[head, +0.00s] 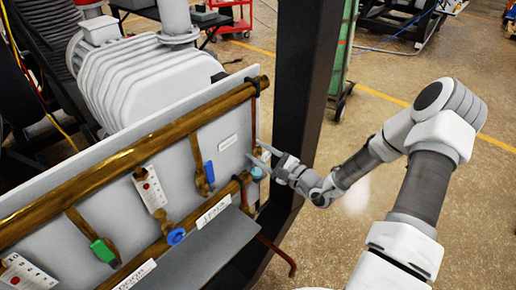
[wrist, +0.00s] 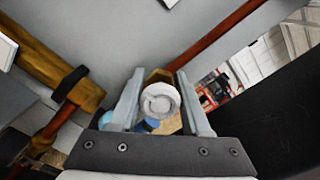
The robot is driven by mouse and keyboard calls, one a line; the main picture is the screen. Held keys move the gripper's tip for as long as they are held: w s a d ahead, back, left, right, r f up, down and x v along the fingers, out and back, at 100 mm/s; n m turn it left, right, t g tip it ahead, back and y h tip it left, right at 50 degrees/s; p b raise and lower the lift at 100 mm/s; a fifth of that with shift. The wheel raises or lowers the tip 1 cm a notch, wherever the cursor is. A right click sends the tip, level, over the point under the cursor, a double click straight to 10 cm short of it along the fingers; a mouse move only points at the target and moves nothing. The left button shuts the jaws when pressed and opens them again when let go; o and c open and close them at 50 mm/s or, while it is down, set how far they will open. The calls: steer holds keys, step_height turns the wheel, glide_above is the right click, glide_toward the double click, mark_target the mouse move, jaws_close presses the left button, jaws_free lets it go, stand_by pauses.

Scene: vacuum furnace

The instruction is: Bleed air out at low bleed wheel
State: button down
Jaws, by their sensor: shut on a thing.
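My gripper (head: 262,160) reaches in from the right to the right end of the pipe panel. In the wrist view its fingers (wrist: 160,88) flank a white round knob (wrist: 159,100) and are shut on it. Brass shows just behind the knob. A blue round part (wrist: 150,124) lies below it, partly hidden. In the head view a teal-blue wheel (head: 257,174) sits just below the fingers. No label naming the low bleed wheel is readable, and the fingers partly hide the valve.
The grey panel (head: 228,120) carries brass pipes (head: 130,155), a blue lever (head: 209,171), a green lever (head: 103,250) and another blue wheel (head: 176,236). A dark post (head: 303,80) stands close behind my gripper. Open floor (head: 400,100) lies to the right.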

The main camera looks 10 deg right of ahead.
steer(key=shift+m+p, duration=5.05)
steer(key=shift+m, duration=3.55)
steer(key=shift+c, duration=1.8)
jaws_free()
steer(key=shift+s+d, duration=0.1)
steer(key=shift+s, duration=0.05)
steer(key=v, duration=1.7)
steer(key=shift+b, duration=0.4)
